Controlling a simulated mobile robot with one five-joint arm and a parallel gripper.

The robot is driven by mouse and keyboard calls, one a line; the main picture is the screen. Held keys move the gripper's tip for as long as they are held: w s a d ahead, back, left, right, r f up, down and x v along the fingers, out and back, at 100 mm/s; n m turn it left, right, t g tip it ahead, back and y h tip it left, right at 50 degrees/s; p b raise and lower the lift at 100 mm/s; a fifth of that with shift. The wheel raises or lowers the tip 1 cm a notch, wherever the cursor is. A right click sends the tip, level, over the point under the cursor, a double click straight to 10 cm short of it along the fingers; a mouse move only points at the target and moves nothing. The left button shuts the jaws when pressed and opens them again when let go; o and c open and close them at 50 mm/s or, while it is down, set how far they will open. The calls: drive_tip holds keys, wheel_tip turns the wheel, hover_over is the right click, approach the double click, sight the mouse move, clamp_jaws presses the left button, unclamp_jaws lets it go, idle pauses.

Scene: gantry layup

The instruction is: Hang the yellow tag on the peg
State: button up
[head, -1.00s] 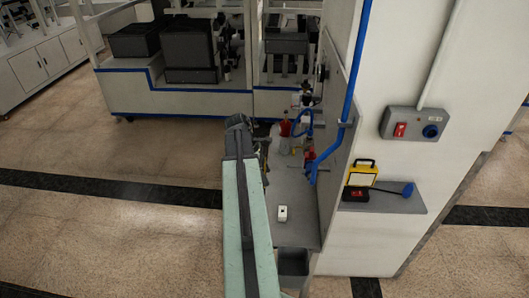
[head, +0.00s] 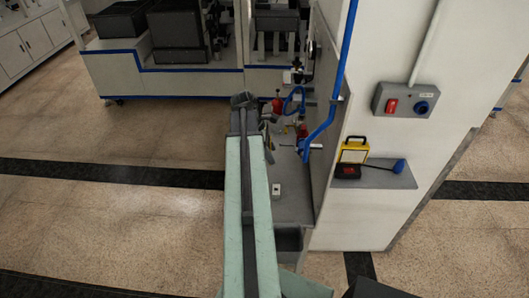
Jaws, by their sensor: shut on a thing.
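My gripper (head: 266,127) is small and mostly hidden behind the end of my arm, over the far left part of the grey bench. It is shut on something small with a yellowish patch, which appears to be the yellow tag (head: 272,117). The tag's outline and how it sits in the jaws are too small to make out. I cannot make out the peg.
The grey bench (head: 292,205) carries a small white block (head: 277,190) and red and blue items at its far end. A wall panel with a blue pipe (head: 338,95) bounds it on the right. A side shelf (head: 388,180) holds a yellow-framed object (head: 354,150).

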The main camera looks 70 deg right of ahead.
drive_tip(key=shift+s+d+f+b, duration=0.2)
drive_tip(key=shift+s+d+f, duration=0.1)
drive_tip(key=shift+s, duration=0.55)
drive_tip(key=shift+s+d+f+b, duration=0.15)
drive_tip(key=shift+s+d+b, duration=0.15)
drive_tip(key=shift+s, duration=0.55)
drive_tip(key=shift+s+d+f+b, duration=0.15)
drive_tip(key=shift+s+d+f, duration=0.15)
drive_tip(key=shift+s, duration=0.55)
drive_tip(key=shift+r, duration=0.1)
drive_tip(key=o, duration=1.5)
drive_tip(key=shift+o, duration=0.2)
drive_tip(key=shift+r, duration=0.1)
drive_tip(key=p+v, duration=0.7)
drive_tip(key=shift+r, duration=0.25)
